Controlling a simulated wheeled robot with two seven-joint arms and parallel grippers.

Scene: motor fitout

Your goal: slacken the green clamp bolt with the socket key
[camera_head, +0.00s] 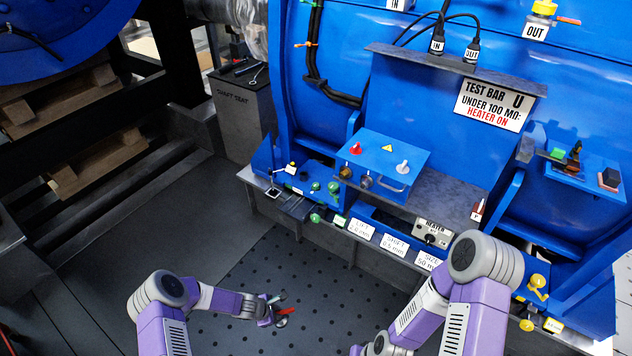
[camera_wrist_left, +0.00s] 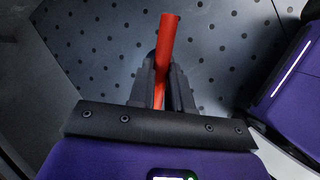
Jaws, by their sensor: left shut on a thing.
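My left gripper (camera_head: 276,313) is low over the perforated dark floor plate, well in front of the blue machine. It is shut on a red rod-like tool (camera_head: 286,311), perhaps the socket key. In the left wrist view the tool (camera_wrist_left: 167,42) stands up from between the dark fingers (camera_wrist_left: 163,88); its working end cannot be made out. Several green bolt heads show on the machine's lower left ledge, one (camera_head: 333,187) on top and another (camera_head: 315,218) at the front edge. I cannot tell which is the clamp bolt. My right arm enters at lower right, its gripper out of view.
A blue box (camera_head: 382,165) with knobs and a handle juts out right of the green bolts. White labels (camera_head: 394,244) and a heater switch box (camera_head: 432,233) line the front. A shaft seat stand (camera_head: 241,115) is at back left. The perforated plate (camera_head: 262,262) is clear.

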